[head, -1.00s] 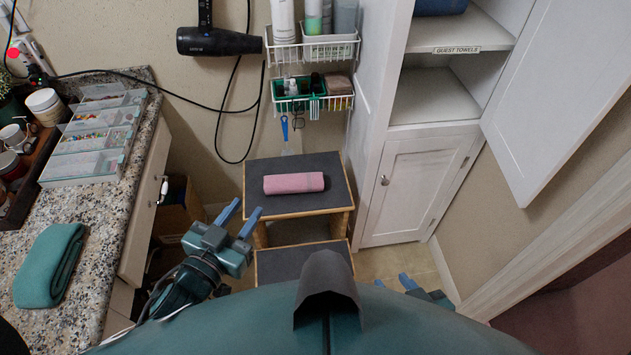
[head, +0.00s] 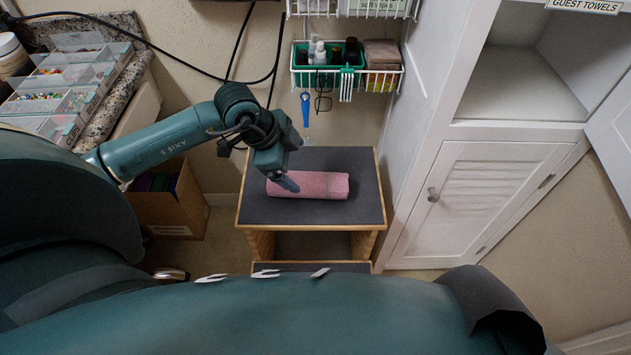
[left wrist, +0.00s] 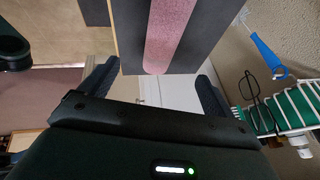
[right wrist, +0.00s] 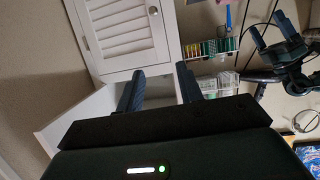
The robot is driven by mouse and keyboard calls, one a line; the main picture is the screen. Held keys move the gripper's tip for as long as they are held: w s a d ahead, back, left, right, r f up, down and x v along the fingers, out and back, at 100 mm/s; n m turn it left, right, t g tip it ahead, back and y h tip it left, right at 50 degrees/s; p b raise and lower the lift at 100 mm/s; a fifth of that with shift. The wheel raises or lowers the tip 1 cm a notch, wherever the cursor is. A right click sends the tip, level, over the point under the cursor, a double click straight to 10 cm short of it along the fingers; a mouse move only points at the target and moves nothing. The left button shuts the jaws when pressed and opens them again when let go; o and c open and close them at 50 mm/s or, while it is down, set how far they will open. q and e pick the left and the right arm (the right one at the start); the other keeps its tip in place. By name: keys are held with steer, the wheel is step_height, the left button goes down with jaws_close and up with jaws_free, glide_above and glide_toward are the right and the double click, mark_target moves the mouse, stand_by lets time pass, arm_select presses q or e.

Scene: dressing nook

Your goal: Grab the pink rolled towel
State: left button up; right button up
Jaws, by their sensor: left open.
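The pink rolled towel (head: 320,186) lies on its side across the dark top of a wooden step stool (head: 300,212). My left gripper (head: 288,183) reaches in from the left, over the towel's left end, which it partly hides. In the left wrist view my left gripper (left wrist: 155,70) is open, its fingers well apart. The towel (left wrist: 172,30) runs lengthwise toward the space between them, with nothing held. Whether a finger touches it I cannot tell. My right gripper (right wrist: 159,70) is open and empty in the right wrist view, away from the towel; it is out of the head view.
A wire rack (head: 345,80) with a green basket hangs on the wall behind the stool. A white cabinet (head: 490,195) stands close on the right. A cardboard box (head: 172,208) is on the floor at left, near the counter (head: 118,95). A blue-handled brush (head: 305,108) hangs below the rack.

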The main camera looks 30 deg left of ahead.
mark_target(312, 179)
arm_select(q)
steer(key=b+x, duration=0.1)
steer(key=x, duration=0.6)
steer(key=shift+s+b, duration=0.1)
steer(key=shift+b, duration=0.2)
steer(key=x, duration=0.2)
steer(key=b+x, duration=0.1)
steer(key=x, duration=0.1)
steer(key=shift+w+a+r+b, duration=0.1)
steer(key=shift+w+a+b, duration=0.1)
steer(key=shift+a+b, duration=0.1)
steer(key=shift+w+d+f, duration=0.2)
steer(key=shift+f, duration=0.2)
arm_select(e)
steer(key=shift+w+a+f+n+t+y, duration=0.2)
steer(key=shift+w+a+f+n, duration=0.1)
steer(key=shift+f, duration=0.25)
steer(key=shift+w+a+f+n+t+y, duration=0.1)
steer(key=shift+w+a+f+n+t, duration=0.15)
steer(key=shift+f, duration=0.3)
arm_select(q)
steer(key=shift+c, duration=0.3)
steer(key=c, duration=1.1)
